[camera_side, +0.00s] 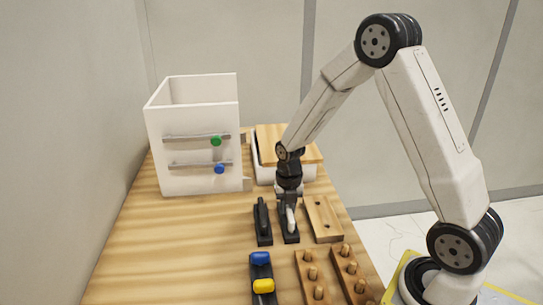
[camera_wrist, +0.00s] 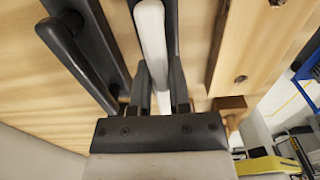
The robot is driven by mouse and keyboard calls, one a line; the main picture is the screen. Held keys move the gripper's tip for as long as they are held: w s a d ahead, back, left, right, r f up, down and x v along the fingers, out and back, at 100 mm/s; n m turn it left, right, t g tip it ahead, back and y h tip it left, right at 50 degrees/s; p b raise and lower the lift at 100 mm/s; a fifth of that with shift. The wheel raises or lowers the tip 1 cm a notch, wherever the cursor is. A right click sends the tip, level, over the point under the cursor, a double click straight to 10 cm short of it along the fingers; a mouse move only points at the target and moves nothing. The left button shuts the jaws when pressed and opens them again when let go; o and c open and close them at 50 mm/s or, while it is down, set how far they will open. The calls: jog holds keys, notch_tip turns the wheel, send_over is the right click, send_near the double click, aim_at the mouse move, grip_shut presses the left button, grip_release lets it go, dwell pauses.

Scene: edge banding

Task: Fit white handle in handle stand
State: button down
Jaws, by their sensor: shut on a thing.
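The white handle (camera_side: 291,217) is between the fingers of my gripper (camera_side: 288,200), low over the table. The wrist view shows the white handle (camera_wrist: 152,40) running up from my gripper (camera_wrist: 158,95), which is shut on it. The handle lies over a dark handle stand (camera_side: 291,237), also partly seen in the wrist view (camera_wrist: 172,30). I cannot tell whether the handle is fully seated, as the fingers hide its near end.
A black handle on a dark stand (camera_side: 264,225) is close on the left. A wooden plate with holes (camera_side: 322,218) is close on the right. Pegged wooden blocks (camera_side: 312,275) and a stand with blue and yellow pieces (camera_side: 261,275) are in front. A white drawer box (camera_side: 195,135) stands behind left.

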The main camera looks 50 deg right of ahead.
dwell(0.4)
jog(key=shift+c, duration=2.4)
grip_release()
jog(key=shift+r, duration=0.1)
jog(key=shift+r, duration=2.35)
